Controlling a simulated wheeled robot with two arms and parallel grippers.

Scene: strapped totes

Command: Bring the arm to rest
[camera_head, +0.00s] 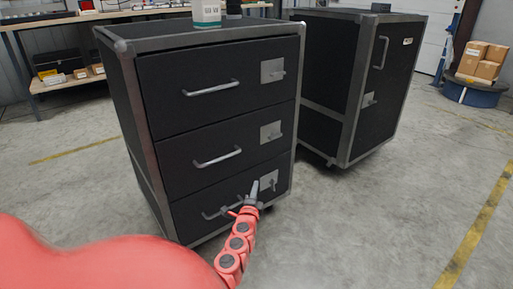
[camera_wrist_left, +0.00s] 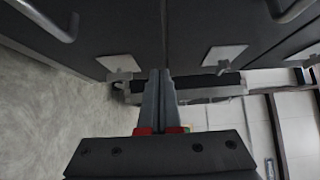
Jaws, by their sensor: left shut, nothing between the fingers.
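My left arm is red and comes in from the lower left in the head view. Its gripper (camera_head: 254,190) is in front of the bottom drawer of a black drawer cabinet (camera_head: 215,118), near that drawer's latch plate (camera_head: 268,181). In the left wrist view the two grey fingers of the left gripper (camera_wrist_left: 160,78) lie together with nothing between them. Whether the fingertips touch the cabinet cannot be told. All the drawers look closed. My right gripper is not in view.
A second black cabinet (camera_head: 349,85) with a door stands to the right. A white bottle (camera_head: 206,13) stands on the drawer cabinet. A workbench (camera_head: 66,80) is behind at left, and cardboard boxes (camera_head: 482,62) are at far right. The grey floor (camera_head: 400,215) at right is clear.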

